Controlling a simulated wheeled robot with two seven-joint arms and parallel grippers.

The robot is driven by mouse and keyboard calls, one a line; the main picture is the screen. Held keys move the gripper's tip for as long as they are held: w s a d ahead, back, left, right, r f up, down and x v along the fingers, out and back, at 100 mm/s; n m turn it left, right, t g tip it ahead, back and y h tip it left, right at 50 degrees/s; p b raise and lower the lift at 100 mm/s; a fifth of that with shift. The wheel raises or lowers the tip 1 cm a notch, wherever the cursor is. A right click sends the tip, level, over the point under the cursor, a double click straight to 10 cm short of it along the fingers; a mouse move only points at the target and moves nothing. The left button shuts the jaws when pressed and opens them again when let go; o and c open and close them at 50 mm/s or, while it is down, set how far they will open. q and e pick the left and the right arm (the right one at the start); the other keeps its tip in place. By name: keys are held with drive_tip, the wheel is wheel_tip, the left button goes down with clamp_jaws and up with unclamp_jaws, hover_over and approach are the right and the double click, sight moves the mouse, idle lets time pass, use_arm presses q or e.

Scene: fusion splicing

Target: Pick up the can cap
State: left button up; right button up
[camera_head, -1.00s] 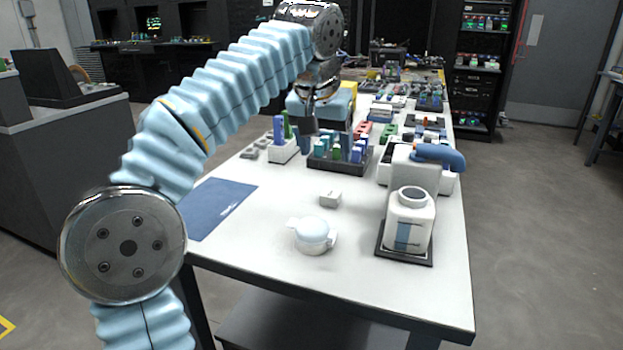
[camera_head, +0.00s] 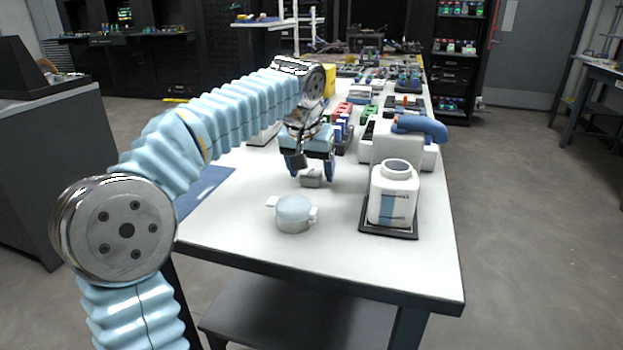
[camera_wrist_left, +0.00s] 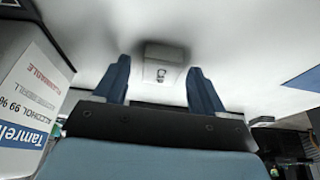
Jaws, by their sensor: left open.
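A round white piece with a pale blue top and side tabs (camera_head: 294,213), cap-like in shape, sits nearer the front edge, apart from the gripper. My right gripper is not in view.
An open-mouthed white bottle (camera_head: 393,196) stands on a dark tray (camera_head: 372,229) to the right; its alcohol label (camera_wrist_left: 28,105) shows in the left wrist view. Behind it is a white device with a blue tube (camera_head: 420,127). A blue mat (camera_head: 200,190) lies left.

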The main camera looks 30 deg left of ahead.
use_arm(q)
drive_tip(key=shift+c, duration=0.4)
drive_tip(key=c, duration=1.1)
drive_tip(key=shift+r+p, duration=0.5)
drive_tip(key=shift+r, duration=0.85)
drive_tip(key=s+d+r, duration=0.5)
drive_tip(key=s+r, duration=0.1)
drive_tip(key=s, duration=0.1)
drive_tip(key=s+d+r+p, duration=0.1)
drive_tip(key=s+d+r, duration=0.2)
drive_tip(key=s+r, duration=0.1)
drive_tip(key=shift+d+r, duration=0.1)
drive_tip(key=shift+d, duration=0.25)
